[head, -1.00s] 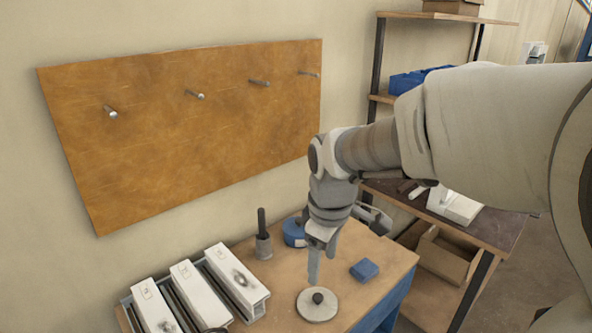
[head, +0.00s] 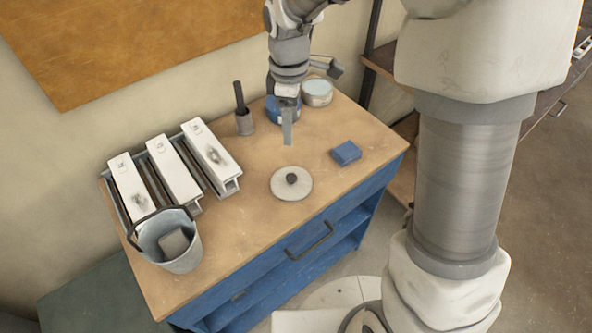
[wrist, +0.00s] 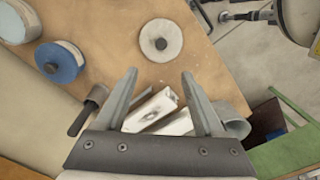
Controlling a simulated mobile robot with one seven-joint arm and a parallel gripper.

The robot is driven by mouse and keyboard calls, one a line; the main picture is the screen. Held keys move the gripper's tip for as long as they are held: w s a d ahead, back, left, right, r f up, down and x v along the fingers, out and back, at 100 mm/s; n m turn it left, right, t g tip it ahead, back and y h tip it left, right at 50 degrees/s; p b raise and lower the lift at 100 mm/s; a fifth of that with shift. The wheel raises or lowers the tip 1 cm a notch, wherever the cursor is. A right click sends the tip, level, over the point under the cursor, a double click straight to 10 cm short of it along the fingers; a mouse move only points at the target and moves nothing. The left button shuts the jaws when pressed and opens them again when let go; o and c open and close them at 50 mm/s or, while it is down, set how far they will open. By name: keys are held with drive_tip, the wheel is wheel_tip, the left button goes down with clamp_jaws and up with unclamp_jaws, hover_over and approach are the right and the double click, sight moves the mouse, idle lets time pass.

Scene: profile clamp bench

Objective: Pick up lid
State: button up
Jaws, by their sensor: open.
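The lid, a pale grey round disc with a dark knob, lies flat on the wooden bench top in the head view (head: 291,191). It also shows near the top centre of the wrist view (wrist: 172,35). My gripper (head: 287,141) points down above the bench, behind the lid in the head view and apart from it. In the wrist view (wrist: 158,73) its two fingers are spread with nothing between them, and the lid is beyond the fingertips. A blue round piece with a dark knob (wrist: 62,69) lies to the left; my gripper partly hides it in the head view.
A blue block (head: 346,152) lies right of the lid. A round tin (head: 317,93) and a dark-handled tool in a cup (head: 244,121) stand behind. White profiles (head: 174,171) and a metal bucket (head: 188,252) fill the left side. Bare bench surrounds the lid.

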sight(291, 177)
wheel_tip(291, 177, down, 18)
drive_tip(key=shift+s+r, duration=0.1)
drive_tip(key=shift+r, duration=0.05)
idle(0.6)
clamp_jaws()
